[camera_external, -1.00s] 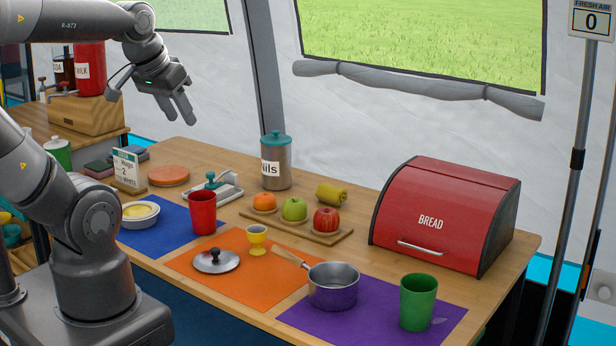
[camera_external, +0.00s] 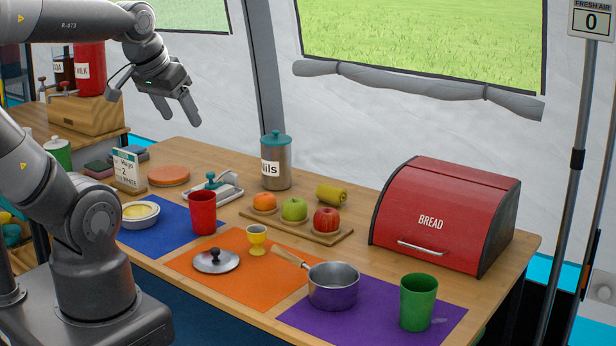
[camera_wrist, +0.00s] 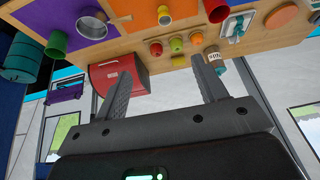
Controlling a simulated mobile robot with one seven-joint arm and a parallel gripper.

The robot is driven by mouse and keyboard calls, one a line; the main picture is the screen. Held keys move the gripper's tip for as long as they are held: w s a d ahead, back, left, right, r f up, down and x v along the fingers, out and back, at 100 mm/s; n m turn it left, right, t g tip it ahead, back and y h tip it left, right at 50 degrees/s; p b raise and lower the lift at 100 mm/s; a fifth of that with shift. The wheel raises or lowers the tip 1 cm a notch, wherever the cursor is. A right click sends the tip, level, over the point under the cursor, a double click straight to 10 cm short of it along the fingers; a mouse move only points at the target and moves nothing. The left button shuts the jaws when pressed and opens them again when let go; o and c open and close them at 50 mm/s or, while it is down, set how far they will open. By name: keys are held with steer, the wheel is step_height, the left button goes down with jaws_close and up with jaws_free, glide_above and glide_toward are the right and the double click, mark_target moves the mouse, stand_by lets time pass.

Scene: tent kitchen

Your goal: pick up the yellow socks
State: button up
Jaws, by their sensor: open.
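The yellow socks (camera_external: 331,194) are a small olive-yellow roll lying on the wooden table behind the fruit board, left of the red bread box. The roll also shows small in the wrist view (camera_wrist: 178,61), beyond the fruit. My gripper (camera_external: 181,115) is open and empty, in the air above the back left part of the table, well apart from the socks. Its two spread fingers also show in the wrist view (camera_wrist: 165,68), with nothing between them.
The fruit board (camera_external: 335,238) holds an orange, a green and a red fruit just in front of the socks. A tall canister (camera_external: 275,175) stands left of them and the bread box (camera_external: 440,215) to the right. A saucepan (camera_external: 333,292) and cups stand nearer the front edge.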

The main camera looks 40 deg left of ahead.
steer(key=o, duration=0.6)
steer(key=shift+o, duration=0.2)
steer(key=g, duration=0.1)
glide_above(331, 185)
steer(key=s, duration=0.4)
step_height(331, 185, down, 26)
steer(key=shift+m, duration=0.4)
steer(key=shift+x, duration=5.5)
